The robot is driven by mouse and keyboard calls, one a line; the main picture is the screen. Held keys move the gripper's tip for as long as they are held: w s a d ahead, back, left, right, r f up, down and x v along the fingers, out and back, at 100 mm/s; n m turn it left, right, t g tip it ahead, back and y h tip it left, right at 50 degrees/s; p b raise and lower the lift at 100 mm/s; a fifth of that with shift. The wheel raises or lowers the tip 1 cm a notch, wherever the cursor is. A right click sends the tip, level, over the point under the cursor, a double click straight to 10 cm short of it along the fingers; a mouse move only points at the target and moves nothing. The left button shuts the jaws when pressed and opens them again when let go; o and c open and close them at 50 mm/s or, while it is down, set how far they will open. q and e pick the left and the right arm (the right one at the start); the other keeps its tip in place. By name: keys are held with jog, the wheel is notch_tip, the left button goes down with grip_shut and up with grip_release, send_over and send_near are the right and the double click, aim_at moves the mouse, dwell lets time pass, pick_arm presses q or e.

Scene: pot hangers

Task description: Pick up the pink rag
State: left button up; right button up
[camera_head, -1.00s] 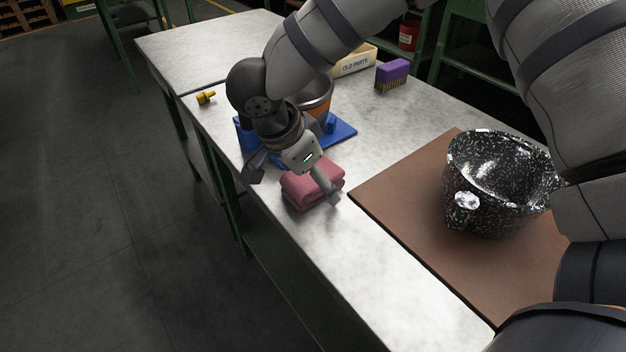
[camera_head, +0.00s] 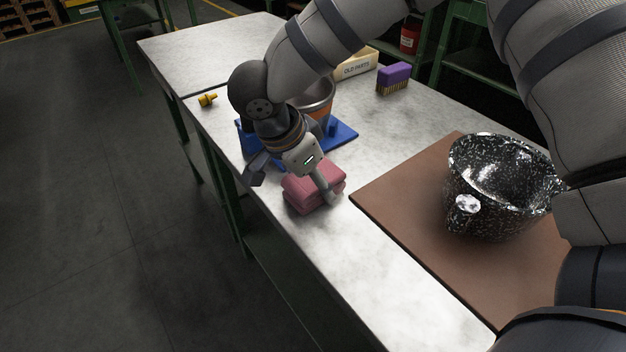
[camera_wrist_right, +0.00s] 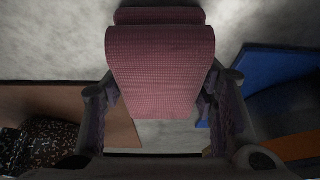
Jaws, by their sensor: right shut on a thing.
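The pink rag (camera_head: 313,193) is a folded stack near the front edge of the metal table (camera_head: 330,250). My right gripper (camera_head: 312,178) reaches down over it in the head view, with one pale finger against the rag's right side. The other finger is mostly hidden. In the right wrist view the rag (camera_wrist_right: 160,75) sits between the two dark fingers of the right gripper (camera_wrist_right: 160,105), which is shut on it. I cannot tell whether the rag is clear of the tabletop. My left gripper is not in view.
A blue tray (camera_head: 345,133) with an orange-banded pot (camera_head: 318,97) stands just behind the rag. A brown board (camera_head: 400,205) with a speckled black pot (camera_head: 490,195) lies to the right. A purple brush (camera_head: 393,76), a cream box (camera_head: 357,64) and a yellow fitting (camera_head: 207,99) are farther back.

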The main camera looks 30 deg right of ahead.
jog(key=r, duration=0.3)
jog(key=s+r, duration=0.1)
jog(key=r, duration=0.1)
jog(key=shift+a+p, duration=0.25)
jog(key=shift+p, duration=0.15)
jog(key=s+a+r, duration=0.2)
jog(key=s, duration=0.1)
jog(key=s+a+r, duration=0.2)
jog(key=s+r, duration=0.1)
jog(key=s, duration=0.1)
jog(key=s+a+r, duration=0.2)
jog(key=s+r, duration=0.1)
jog(key=s, duration=0.1)
jog(key=shift+s, duration=0.25)
